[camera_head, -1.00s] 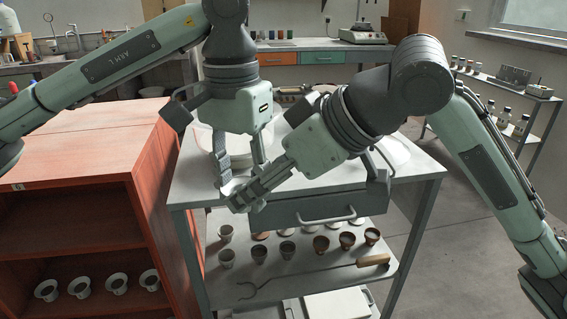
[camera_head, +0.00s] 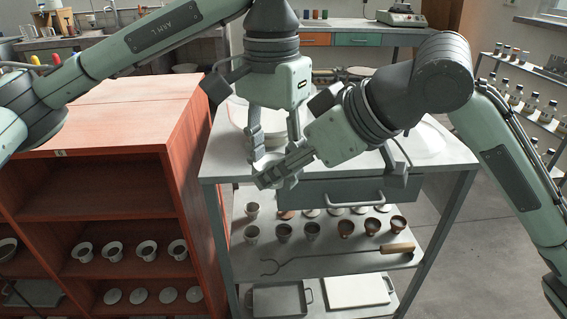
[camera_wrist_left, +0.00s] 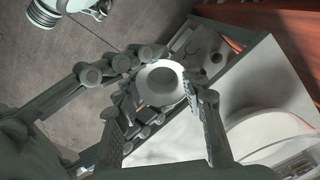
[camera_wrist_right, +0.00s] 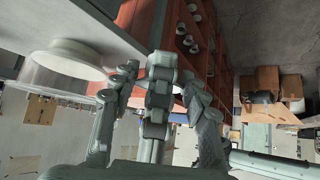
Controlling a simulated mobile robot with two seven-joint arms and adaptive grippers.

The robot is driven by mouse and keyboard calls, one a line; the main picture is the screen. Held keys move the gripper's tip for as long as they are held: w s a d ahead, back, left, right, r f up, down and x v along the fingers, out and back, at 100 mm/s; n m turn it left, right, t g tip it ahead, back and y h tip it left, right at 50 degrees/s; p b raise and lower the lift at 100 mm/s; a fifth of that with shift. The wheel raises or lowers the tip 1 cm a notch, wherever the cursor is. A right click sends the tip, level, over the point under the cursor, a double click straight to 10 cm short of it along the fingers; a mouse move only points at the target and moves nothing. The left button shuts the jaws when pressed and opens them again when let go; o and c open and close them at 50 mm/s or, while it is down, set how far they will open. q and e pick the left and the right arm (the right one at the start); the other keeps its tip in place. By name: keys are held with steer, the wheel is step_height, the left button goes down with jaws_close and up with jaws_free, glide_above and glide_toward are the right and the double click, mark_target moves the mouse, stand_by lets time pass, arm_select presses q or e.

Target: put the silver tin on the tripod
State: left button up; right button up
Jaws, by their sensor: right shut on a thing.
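My right gripper (camera_head: 270,178) comes in from the right and is shut on the tin above the front left of the bench. It also shows in the right wrist view (camera_wrist_right: 155,95), where the fingers hide the tin. My left gripper (camera_head: 275,145) points down from above, with its fingers spread apart around the tin's near side. In the left wrist view its fingers (camera_wrist_left: 162,130) stand open. The tripod cannot be made out in any view.
The grey bench top (camera_head: 450,150) holds large white round pieces, one with a clear dome (camera_wrist_right: 72,62). A red shelf unit (camera_head: 110,135) stands close on the left. Below the bench, a shelf (camera_head: 330,268) holds several small cups and a wooden-handled rod.

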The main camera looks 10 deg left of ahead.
arm_select(q)
steer(key=o, duration=0.5)
steer(key=shift+s, duration=0.1)
steer(key=shift+r, duration=0.1)
